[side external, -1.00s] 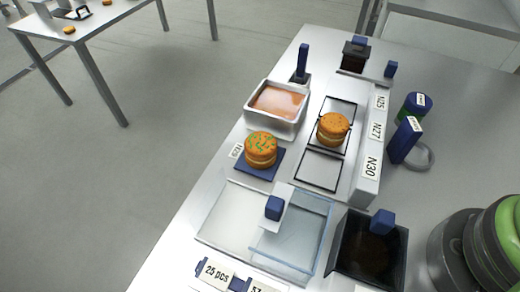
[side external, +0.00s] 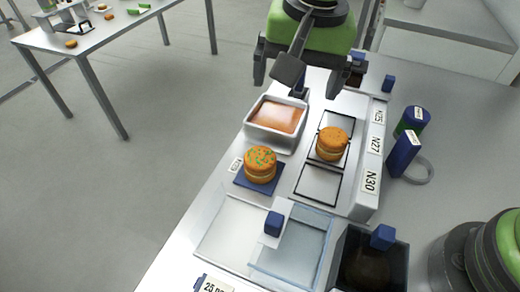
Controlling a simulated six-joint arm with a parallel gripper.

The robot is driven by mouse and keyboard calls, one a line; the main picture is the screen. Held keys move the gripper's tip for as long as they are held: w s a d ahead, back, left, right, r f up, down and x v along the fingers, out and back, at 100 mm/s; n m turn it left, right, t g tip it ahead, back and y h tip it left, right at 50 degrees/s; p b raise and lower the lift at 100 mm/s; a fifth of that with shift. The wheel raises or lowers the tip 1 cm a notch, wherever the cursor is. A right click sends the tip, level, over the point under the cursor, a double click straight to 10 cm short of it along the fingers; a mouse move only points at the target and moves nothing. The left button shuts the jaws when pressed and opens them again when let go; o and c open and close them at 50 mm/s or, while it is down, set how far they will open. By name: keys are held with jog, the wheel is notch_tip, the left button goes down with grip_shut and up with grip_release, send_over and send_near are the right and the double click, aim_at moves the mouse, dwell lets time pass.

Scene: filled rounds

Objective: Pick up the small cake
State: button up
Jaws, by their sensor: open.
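Two round layered cakes show in the side view. One cake (side external: 260,166), with an orange top and green sprinkles, sits on a dark blue square mat (side external: 243,183). The other cake (side external: 332,144), with a plain orange top, sits in the middle black-framed square of a white stand. They look close in size, so I cannot tell which is the small one. My gripper (side external: 309,78) is at the top of the view, behind and above both cakes, with its dark fingers wide apart. No cake is between them.
A white tray of orange-brown filling (side external: 277,116) stands behind the sprinkled cake. A clear-lidded box (side external: 292,245) and a dark bin (side external: 370,262) are in front. A label strip marked N25, N27, N30 (side external: 371,180) and blue items (side external: 403,152) stand to the right. The front framed square is empty.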

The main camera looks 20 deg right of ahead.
jog(key=h, duration=0.1)
send_over(260, 157)
jog(key=s, duration=0.2)
jog(key=shift+m+g, duration=0.3)
jog(key=f, duration=0.8)
jog(key=shift+w+a+f, duration=0.1)
jog(key=shift+w+f, duration=0.1)
jog(key=shift+f, duration=0.05)
jog(key=f, duration=0.4)
jog(key=shift+w+f, duration=0.2)
jog(key=shift+w, duration=0.05)
jog(key=f, duration=0.2)
jog(key=w+f, duration=0.1)
jog(key=f, duration=0.2)
jog(key=shift+w+f, duration=0.1)
jog(key=shift+f, duration=0.15)
jog(key=c, duration=0.7)
